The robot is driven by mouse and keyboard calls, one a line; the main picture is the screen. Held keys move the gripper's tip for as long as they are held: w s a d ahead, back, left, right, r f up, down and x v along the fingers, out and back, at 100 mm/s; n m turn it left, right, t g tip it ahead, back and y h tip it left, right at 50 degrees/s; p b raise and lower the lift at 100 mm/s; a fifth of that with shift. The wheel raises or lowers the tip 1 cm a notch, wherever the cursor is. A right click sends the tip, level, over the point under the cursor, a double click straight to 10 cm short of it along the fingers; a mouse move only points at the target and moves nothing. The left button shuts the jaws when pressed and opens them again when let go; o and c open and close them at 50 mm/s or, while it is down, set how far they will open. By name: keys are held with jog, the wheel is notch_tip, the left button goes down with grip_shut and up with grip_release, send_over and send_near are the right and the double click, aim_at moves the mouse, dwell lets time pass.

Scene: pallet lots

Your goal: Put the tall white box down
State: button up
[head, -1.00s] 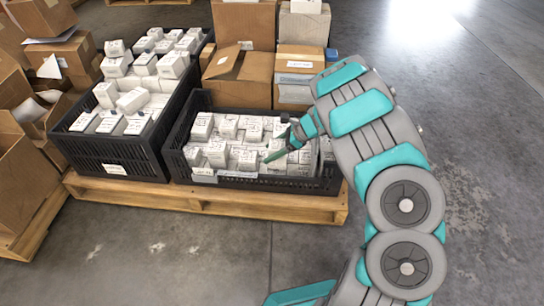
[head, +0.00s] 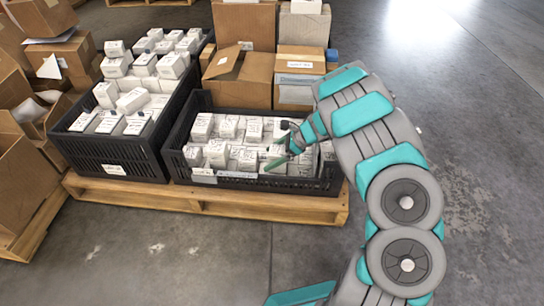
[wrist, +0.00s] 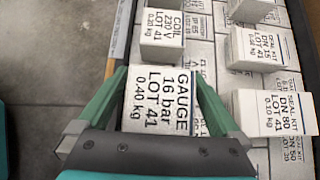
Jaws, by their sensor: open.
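A white box labelled GAUGE 16 bar (wrist: 160,100) stands between the two green fingers of my gripper (wrist: 163,88) in the wrist view. The fingers are spread, one on each side of it; whether either touches it I cannot tell. In the head view my gripper (head: 277,152) is over the front right part of the right black crate (head: 262,183), which is packed with white boxes. The gauge box is close to the crate's edge, with its top higher than some neighbours. Its lower part is hidden.
A left black crate (head: 113,154) full of white boxes stands beside the right one on a wooden pallet (head: 215,201). Brown cartons (head: 240,77) stand behind. White boxes such as SEAL KIT DN 80 (wrist: 272,112) rise near my right finger. Floor in front is clear.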

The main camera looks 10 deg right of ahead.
jog(key=shift+r, duration=0.1)
jog(key=shift+d+r, duration=0.1)
jog(key=shift+r, duration=0.05)
jog(key=p+v, duration=0.1)
jog(key=v, duration=1)
jog(key=shift+d+r, duration=0.25)
jog(key=shift+s, duration=0.15)
